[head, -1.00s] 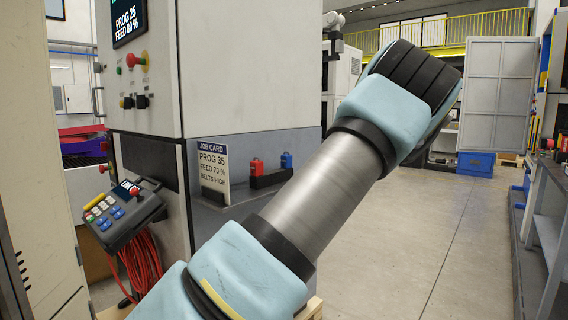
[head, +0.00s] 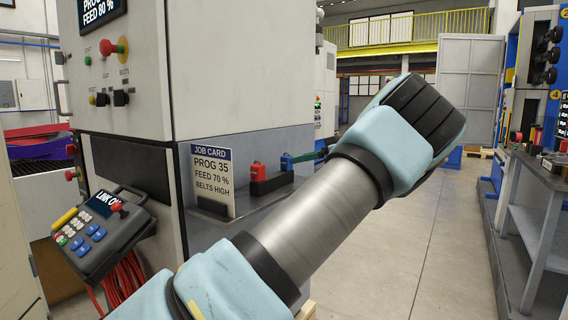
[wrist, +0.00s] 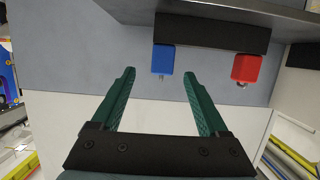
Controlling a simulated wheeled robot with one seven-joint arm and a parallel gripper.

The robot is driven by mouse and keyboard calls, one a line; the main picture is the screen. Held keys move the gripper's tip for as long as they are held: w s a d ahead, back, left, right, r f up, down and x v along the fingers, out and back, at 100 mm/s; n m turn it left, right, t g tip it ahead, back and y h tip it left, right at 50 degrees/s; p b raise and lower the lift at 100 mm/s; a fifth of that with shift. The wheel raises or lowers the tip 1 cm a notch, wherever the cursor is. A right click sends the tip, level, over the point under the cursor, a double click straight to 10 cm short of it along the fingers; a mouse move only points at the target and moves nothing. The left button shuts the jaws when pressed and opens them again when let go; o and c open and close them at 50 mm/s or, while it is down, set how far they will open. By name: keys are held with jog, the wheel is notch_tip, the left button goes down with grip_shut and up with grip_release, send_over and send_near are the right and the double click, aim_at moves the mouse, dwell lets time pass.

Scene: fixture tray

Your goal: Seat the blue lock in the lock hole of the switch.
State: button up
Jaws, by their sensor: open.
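The blue lock (head: 287,163) stands in a black holder (head: 270,186) on the machine's ledge, right of a red lock (head: 258,171). In the wrist view the blue lock (wrist: 163,60) appears between the tips of my open, empty gripper (wrist: 160,73), with the red lock (wrist: 245,68) outside to the right. In the head view a green finger (head: 312,155) shows close to the blue lock's right side; contact cannot be told. Most of the gripper is hidden behind my arm. The machine face has black rotary switches (head: 122,97); no lock hole can be made out.
A job card (head: 212,180) stands left of the locks. A pendant (head: 100,235) with red cable hangs at lower left. A grey workbench (head: 540,185) and a panel with black knobs (head: 552,75) are at right. The floor between (head: 420,240) is clear.

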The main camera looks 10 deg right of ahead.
aim_at(286, 162)
jog(key=p+x, duration=0.2)
jog(key=x, duration=0.4)
jog(key=shift+s+a, duration=0.15)
jog(key=shift+s, duration=0.05)
jog(key=shift+w+a+f, duration=0.3)
jog(key=shift+w+f, duration=0.05)
jog(key=shift+c, duration=0.4)
grip_shut()
